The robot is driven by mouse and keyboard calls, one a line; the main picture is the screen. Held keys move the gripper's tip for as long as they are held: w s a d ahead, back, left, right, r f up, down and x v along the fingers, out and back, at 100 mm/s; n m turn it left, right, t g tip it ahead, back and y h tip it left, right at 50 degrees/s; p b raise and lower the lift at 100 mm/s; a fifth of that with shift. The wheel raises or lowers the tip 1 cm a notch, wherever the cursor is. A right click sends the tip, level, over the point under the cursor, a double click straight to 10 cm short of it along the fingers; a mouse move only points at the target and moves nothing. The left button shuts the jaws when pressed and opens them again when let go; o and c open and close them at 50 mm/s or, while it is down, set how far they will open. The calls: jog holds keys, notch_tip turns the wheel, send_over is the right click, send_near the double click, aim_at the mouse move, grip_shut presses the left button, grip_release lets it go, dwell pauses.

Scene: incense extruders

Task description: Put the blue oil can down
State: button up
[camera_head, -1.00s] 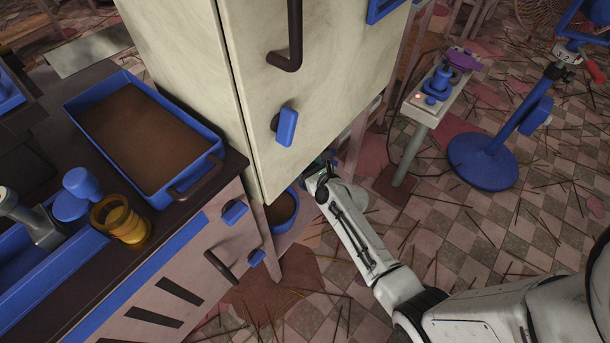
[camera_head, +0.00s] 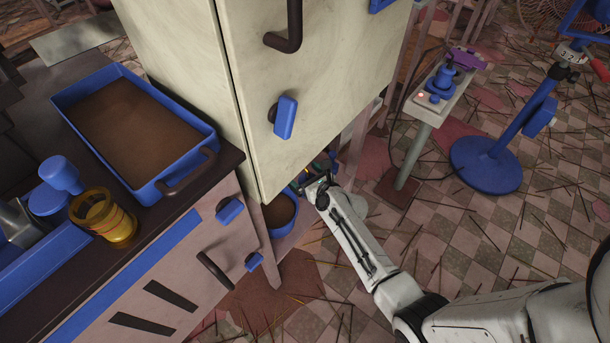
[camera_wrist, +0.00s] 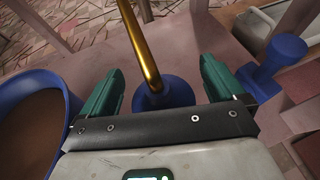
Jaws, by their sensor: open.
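The blue oil can (camera_wrist: 176,94) has a round blue body and a long brass spout. In the wrist view it sits between the two green fingers of my gripper (camera_wrist: 160,68), with its spout rising past them. The fingers are apart, with a gap to the can on both sides. The can appears to stand on a pinkish shelf; its base is partly hidden by my gripper. In the head view my gripper (camera_head: 318,180) is low beside the cream cabinet, and the can is mostly hidden there.
A blue tub of brown material (camera_wrist: 38,128) is close left of my gripper; it also shows in the head view (camera_head: 275,228). A blue fitting (camera_wrist: 275,65) is at the right. The cream cabinet (camera_head: 330,90) overhangs the shelf. The floor at right holds scattered sticks.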

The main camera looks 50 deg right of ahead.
jog(key=shift+r, duration=0.25)
jog(key=p+v, duration=0.5)
jog(key=v, duration=0.7)
jog(key=s+a+r+n+g+y, duration=0.1)
jog(key=s+a+n+g+y, duration=0.15)
jog(key=a+n, duration=0.55)
jog(key=s+a+r+n+g+y, duration=0.1)
jog(key=a+r+n+g+y, duration=0.3)
jog(key=n, duration=0.8)
jog(key=s+r+n+g+h, duration=0.2)
jog(key=s+n, duration=0.5)
jog(key=n, duration=0.2)
jog(key=s+r+n+g+h, duration=0.1)
jog(key=s+r+n+g, duration=0.2)
jog(key=s+n, duration=0.3)
jog(key=n, duration=0.3)
jog(key=shift+s+a+g+h, duration=0.35)
jog(key=shift+s+a, duration=0.05)
